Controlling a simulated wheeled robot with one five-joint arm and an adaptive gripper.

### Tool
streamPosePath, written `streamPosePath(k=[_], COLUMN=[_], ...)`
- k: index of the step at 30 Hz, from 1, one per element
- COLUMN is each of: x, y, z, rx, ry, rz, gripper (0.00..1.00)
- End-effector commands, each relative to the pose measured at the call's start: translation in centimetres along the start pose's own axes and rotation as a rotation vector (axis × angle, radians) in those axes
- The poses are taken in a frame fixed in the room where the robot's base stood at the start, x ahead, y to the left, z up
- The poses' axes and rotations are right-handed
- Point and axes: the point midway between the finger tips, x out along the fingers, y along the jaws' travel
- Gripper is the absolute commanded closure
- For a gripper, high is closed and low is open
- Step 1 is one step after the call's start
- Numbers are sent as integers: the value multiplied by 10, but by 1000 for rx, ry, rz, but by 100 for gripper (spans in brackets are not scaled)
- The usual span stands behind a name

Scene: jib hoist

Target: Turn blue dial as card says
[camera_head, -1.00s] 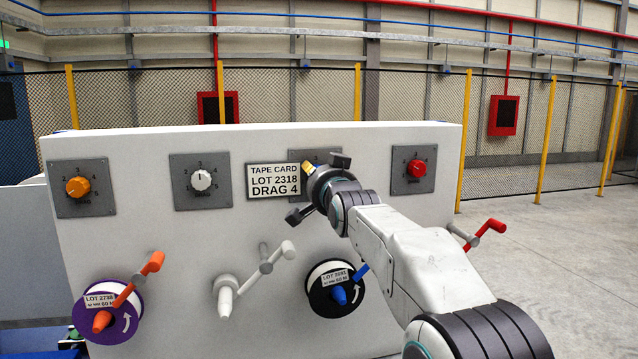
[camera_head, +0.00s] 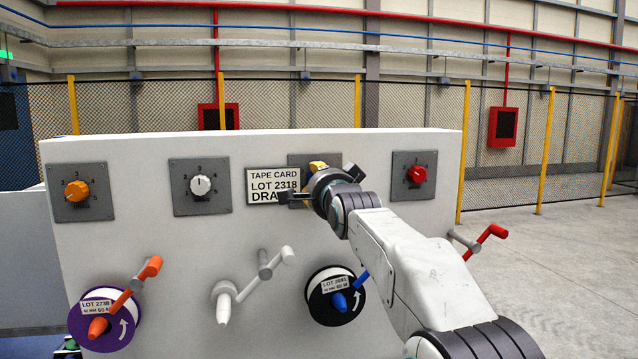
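The white card (camera_head: 272,175) on the panel reads TAPE CARD, LOT 2318; a black finger of my gripper covers the end of its last line, leaving DRA readable. No blue dial is visible; the middle of this plate is covered. A small yellow piece shows at the gripper's top.
Other dials are orange (camera_head: 77,191), white (camera_head: 200,186) and red (camera_head: 416,174). Below are an orange crank (camera_head: 150,267) on a purple reel, a white crank (camera_head: 266,263), a blue handle (camera_head: 340,301) on a black reel, and a red crank (camera_head: 490,236) beyond the right edge.

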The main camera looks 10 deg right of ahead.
Motion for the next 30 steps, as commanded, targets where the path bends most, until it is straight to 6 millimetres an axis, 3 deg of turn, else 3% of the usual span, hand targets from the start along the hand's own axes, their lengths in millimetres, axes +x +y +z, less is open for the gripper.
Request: streamPosePath(k=[13, 14, 23, 30], x=[0, 0, 0, 0], y=[0, 0, 0, -1], z=[2, 2, 0, 0], rx=[7, 7, 6, 6], ry=[-2, -2, -1, 0], rz=[0, 0, -1, -1], gripper=[98, 63, 38, 38])
